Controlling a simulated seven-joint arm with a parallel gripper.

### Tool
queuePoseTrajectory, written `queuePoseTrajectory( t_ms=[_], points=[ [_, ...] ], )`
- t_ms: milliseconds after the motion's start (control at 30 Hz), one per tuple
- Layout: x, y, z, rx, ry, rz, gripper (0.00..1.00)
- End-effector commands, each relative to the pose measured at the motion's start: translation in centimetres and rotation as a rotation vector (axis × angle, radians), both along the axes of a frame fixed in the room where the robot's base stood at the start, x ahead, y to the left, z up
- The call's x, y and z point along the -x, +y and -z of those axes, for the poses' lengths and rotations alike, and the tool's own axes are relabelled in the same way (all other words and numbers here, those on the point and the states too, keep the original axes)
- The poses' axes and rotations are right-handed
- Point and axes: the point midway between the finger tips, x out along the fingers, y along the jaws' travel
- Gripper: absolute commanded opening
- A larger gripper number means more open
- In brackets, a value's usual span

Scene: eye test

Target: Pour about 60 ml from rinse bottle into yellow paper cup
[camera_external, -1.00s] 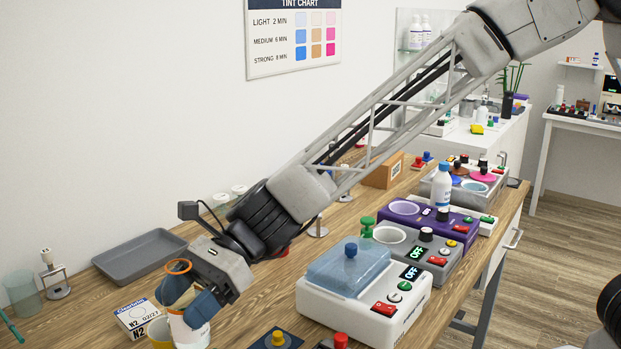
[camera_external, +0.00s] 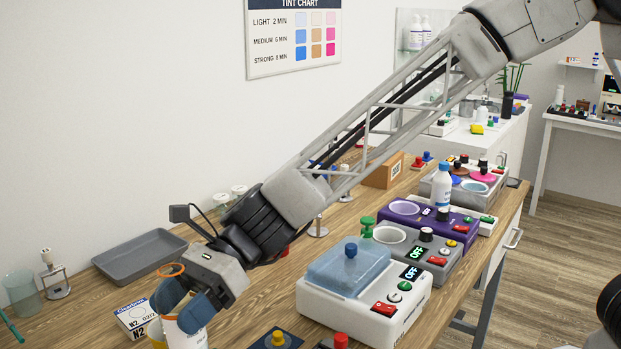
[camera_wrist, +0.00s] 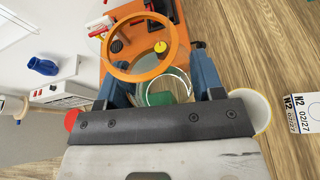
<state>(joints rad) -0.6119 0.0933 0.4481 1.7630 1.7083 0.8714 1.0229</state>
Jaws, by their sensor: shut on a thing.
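My gripper (camera_external: 184,306) is at the near left of the bench, its blue-grey fingers shut on a clear vessel with an orange rim (camera_external: 171,269), which I take for the rinse bottle. In the wrist view the orange rim (camera_wrist: 112,68) and clear wall show between and beyond the fingers (camera_wrist: 160,85). The lower part of the vessel is partly hidden by the fingers; a white area shows below them. The yellow paper cup (camera_external: 157,336) stands just left of the gripper, partly hidden; its rim and pale inside show in the wrist view (camera_wrist: 262,110). No stream of liquid is visible.
A small N2 carton (camera_external: 137,318) stands left of the yellow cup. A grey tray (camera_external: 139,257) lies behind. A white unit with a blue lid (camera_external: 349,268) stands to the right. A white bottle with a blue cap (camera_external: 442,188) is by the purple unit (camera_external: 447,224).

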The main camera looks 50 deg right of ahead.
Motion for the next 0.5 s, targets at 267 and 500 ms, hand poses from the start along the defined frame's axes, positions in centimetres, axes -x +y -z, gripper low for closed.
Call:
queuePoseTrajectory(
  t_ms=[267,500],
  points=[
    [-0.59,-0.22,-0.03,-0.055,0.164,0.0,0.34],
    [-1.08,-0.37,0.06,-0.103,0.313,0.001,0.34]
  ],
)
